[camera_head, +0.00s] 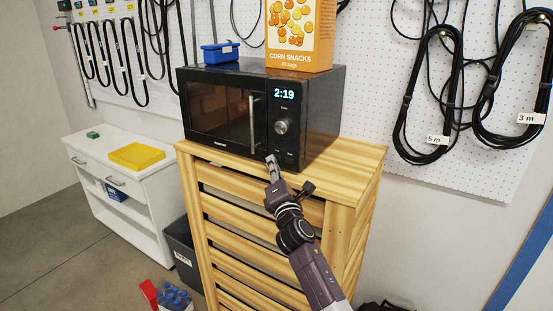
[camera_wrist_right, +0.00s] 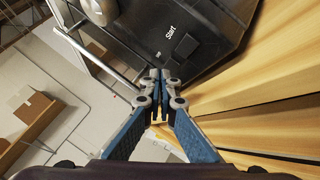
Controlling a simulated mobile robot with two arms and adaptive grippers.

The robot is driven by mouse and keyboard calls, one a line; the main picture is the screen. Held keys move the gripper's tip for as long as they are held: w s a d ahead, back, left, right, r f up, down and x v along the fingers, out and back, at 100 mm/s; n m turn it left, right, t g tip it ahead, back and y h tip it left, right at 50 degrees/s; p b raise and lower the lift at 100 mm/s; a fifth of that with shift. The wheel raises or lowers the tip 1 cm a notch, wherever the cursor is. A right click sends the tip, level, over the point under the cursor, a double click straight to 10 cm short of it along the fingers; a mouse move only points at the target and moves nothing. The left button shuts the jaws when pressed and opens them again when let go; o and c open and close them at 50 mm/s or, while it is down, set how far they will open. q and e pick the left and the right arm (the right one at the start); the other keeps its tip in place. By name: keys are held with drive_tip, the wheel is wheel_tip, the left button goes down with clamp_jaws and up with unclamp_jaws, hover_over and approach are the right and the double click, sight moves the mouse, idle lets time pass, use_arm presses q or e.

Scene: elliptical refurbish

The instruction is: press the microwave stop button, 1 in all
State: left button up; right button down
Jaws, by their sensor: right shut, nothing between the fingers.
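The black microwave (camera_head: 225,107) stands on a slatted wooden cabinet, its door closed and its display reading 2:19. Its control panel has a round knob (camera_head: 281,127) with small buttons low down. In the right wrist view a dark button (camera_wrist_right: 186,46) sits beside the word "Start", and a smaller button (camera_wrist_right: 158,55) lies beside it, its label unreadable. My right gripper (camera_head: 271,160) is shut and empty at the panel's lower left corner. In the right wrist view its fingertips (camera_wrist_right: 160,75) are just short of the smaller button; I cannot tell whether they touch. My left gripper is not in view.
A corn snacks box (camera_head: 300,35) and a blue bin (camera_head: 220,51) stand on the microwave. The door handle (camera_head: 254,121) is close left of the gripper. The wooden cabinet's top edge (camera_head: 340,165) runs below it. Coiled black cables (camera_head: 430,95) hang on the right wall.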

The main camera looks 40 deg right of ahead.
drive_tip(key=shift+w+d, duration=0.2)
drive_tip(key=shift+d, duration=0.2)
idle(0.8)
drive_tip(key=shift+a, duration=0.15)
drive_tip(key=shift+s+a, duration=0.35)
drive_tip(key=shift+a, duration=0.2)
drive_tip(key=a, duration=0.1)
drive_tip(key=s+a, duration=0.1)
drive_tip(key=a, duration=0.1)
drive_tip(key=s+a, duration=0.1)
drive_tip(key=shift+a, duration=0.35)
drive_tip(key=shift+w, duration=0.1)
idle(0.7)
